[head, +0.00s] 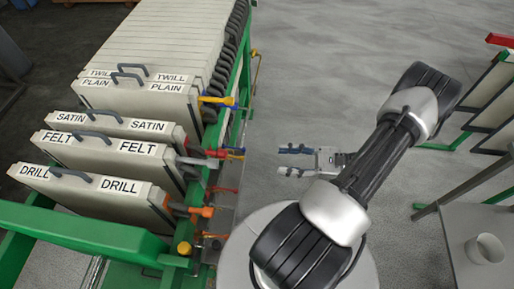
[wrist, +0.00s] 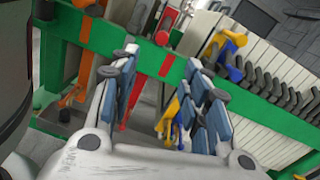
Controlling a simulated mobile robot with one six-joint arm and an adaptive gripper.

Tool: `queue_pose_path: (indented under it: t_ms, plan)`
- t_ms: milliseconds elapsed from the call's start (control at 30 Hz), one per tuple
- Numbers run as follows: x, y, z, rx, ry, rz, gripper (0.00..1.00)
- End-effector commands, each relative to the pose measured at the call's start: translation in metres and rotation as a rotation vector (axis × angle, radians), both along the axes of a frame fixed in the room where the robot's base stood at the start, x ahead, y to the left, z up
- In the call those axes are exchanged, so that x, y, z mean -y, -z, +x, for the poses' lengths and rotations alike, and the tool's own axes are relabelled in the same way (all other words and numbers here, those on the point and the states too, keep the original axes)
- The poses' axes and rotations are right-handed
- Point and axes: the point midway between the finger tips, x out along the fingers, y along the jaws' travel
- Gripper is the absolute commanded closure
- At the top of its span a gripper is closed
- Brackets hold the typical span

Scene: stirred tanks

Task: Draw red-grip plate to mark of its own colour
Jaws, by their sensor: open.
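My gripper (head: 292,161) is open and empty over the floor, right of the plate press, its fingers pointing left toward the press's side. In the wrist view its two fingers (wrist: 165,80) stand wide apart, with nothing between them. A red grip (head: 216,153) sticks out at the press side by the plate labelled FELT (head: 110,143); the gripper is apart from it. A red piece (wrist: 165,22) shows behind the green rail in the wrist view. A red mark (wrist: 167,65) is on that rail, between the fingers in the picture.
The green rail (wrist: 55,22) also bears an orange mark (wrist: 86,35). An orange grip (head: 190,210) is by the DRILL plate (head: 85,185). Yellow and blue grips (head: 217,101) are by PLAIN. A grey table with a cup (head: 485,248) is at right. Floor behind my gripper is clear.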

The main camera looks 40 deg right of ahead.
Motion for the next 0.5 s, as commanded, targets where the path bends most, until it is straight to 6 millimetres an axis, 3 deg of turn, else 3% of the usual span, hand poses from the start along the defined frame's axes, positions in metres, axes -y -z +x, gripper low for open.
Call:
queue_pose_path:
  t_ms: [267, 500]
  plan:
    - [-0.024, 0.002, 0.026, -0.014, 0.053, -0.002, 0.57]
    - [-0.055, 0.003, 0.066, -0.014, 0.049, -0.002, 0.57]
